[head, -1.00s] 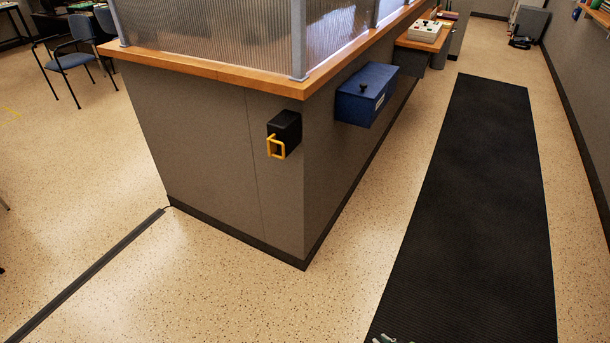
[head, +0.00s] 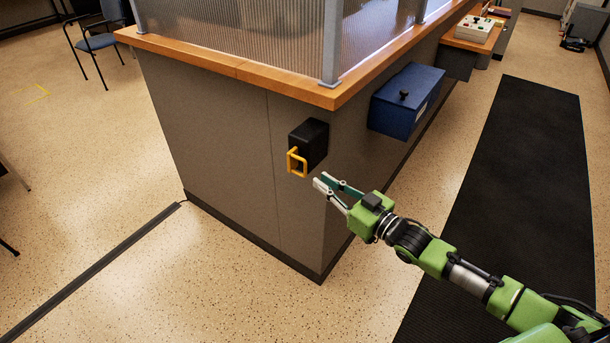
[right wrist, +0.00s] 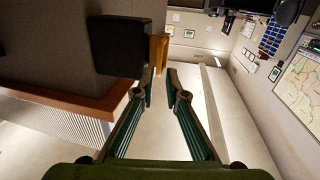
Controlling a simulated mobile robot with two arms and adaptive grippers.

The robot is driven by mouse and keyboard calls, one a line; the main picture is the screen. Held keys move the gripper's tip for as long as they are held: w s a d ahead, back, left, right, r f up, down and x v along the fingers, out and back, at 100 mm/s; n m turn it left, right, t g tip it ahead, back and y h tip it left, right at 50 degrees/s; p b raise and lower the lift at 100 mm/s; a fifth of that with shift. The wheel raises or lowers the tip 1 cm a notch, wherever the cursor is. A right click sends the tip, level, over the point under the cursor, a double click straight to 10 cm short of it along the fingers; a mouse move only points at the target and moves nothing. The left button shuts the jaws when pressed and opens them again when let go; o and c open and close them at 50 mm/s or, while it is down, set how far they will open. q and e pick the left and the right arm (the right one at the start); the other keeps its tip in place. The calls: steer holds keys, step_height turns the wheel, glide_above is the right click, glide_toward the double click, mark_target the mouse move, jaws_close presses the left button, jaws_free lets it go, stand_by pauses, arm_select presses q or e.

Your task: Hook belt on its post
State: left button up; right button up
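A black belt housing (head: 309,143) is fixed to the grey end of the counter, with a yellow loop handle (head: 297,161) at its front. My right gripper (head: 322,182) is just right of and below the yellow handle in the head view, its fingers apart and empty. In the right wrist view the black housing (right wrist: 118,46) and the yellow handle (right wrist: 157,50) show beyond the fingertips (right wrist: 160,72), the handle in front of the left finger's tip. I cannot tell whether they touch. No belt strap shows pulled out, and I cannot make out the post. My left gripper is not in view.
The grey counter (head: 235,150) has a wooden top edge and ribbed glass above. A blue box (head: 404,100) hangs on its right side. A black mat (head: 520,170) lies on the right; a dark cable strip (head: 95,270) crosses the floor at left.

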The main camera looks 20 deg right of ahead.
mark_target(306, 170)
steer(key=b+x, duration=0.3)
steer(key=x, duration=0.4)
steer(key=shift+w+f, duration=0.15)
steer(key=shift+w, duration=0.05)
steer(key=shift+w+a+b, duration=0.1)
steer(key=shift+w+b, duration=0.1)
steer(key=shift+b, duration=0.1)
jaws_close()
steer(key=shift+s, duration=0.1)
